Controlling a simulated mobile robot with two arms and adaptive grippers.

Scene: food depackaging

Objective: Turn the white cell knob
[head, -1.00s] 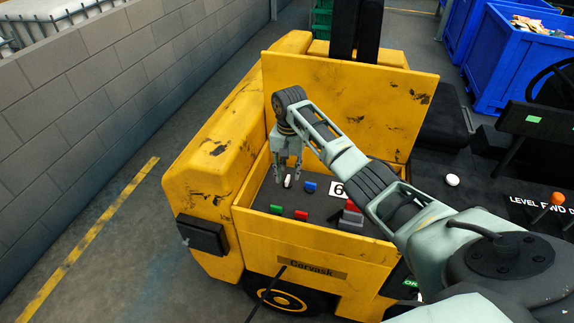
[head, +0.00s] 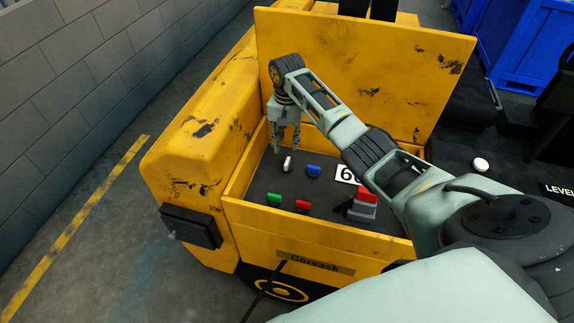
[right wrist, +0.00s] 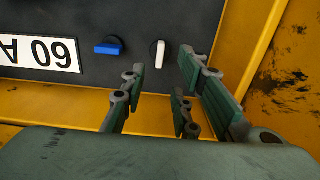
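The white cell knob (head: 288,164) stands on the dark panel in the open yellow compartment, near its far left corner. It also shows upright in the right wrist view (right wrist: 157,56). My right gripper (head: 286,149) points down just above the knob in the head view. Its fingers (right wrist: 162,78) are spread apart and empty in the right wrist view, with the knob beyond the gap between the tips; I see no contact. My left gripper is not in view.
A blue knob (head: 313,171) sits right of the white one, with green (head: 274,200) and red (head: 303,205) knobs nearer. A red-and-grey connector (head: 363,205) and a "60" label (head: 348,174) lie to the right. Yellow walls (head: 310,225) and a raised lid (head: 400,85) surround the panel.

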